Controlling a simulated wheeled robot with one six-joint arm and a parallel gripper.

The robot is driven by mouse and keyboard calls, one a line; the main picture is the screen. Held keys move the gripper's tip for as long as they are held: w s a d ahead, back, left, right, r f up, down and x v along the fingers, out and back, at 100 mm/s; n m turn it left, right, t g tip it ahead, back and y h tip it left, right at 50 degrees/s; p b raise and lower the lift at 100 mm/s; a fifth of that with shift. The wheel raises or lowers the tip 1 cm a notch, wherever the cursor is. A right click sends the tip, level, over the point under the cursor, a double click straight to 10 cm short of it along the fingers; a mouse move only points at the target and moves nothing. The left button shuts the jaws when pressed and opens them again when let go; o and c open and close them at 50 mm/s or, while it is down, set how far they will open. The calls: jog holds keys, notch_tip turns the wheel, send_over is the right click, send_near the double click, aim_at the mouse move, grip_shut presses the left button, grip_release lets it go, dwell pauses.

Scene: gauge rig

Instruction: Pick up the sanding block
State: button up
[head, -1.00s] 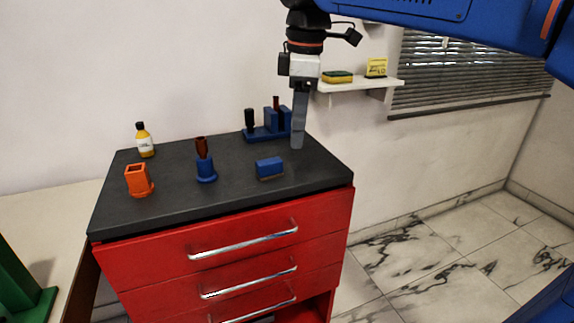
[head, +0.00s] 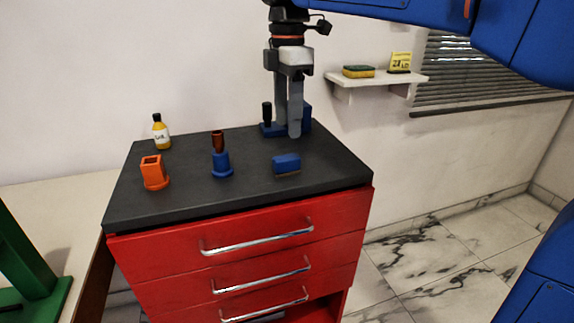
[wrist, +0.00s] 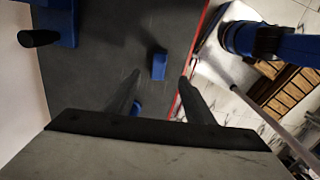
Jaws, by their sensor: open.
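The sanding block (head: 286,163) is a small blue block with a brownish underside. It lies on the dark top of the red drawer cabinet, near the front right. In the wrist view the blue block (wrist: 159,66) lies beyond my fingertips, between their lines and nearer the right finger. My gripper (head: 288,134) is above the cabinet top, behind and above the block, with its fingers pointing down. In the wrist view my gripper (wrist: 160,88) has its two fingers apart with nothing between them. It is not touching the block.
A blue holder with a dark-red piece (head: 221,162), an orange square cup (head: 154,173) and a yellow bottle (head: 160,132) stand left on the cabinet top (head: 190,205). A blue rack (head: 268,128) is behind my gripper. A wall shelf (head: 376,82) holds a sponge (head: 358,71).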

aim_at(286, 157)
notch_tip(286, 157, down, 10)
jog(key=shift+a+f, duration=0.15)
dwell(0.5)
jog(key=c, duration=1.1)
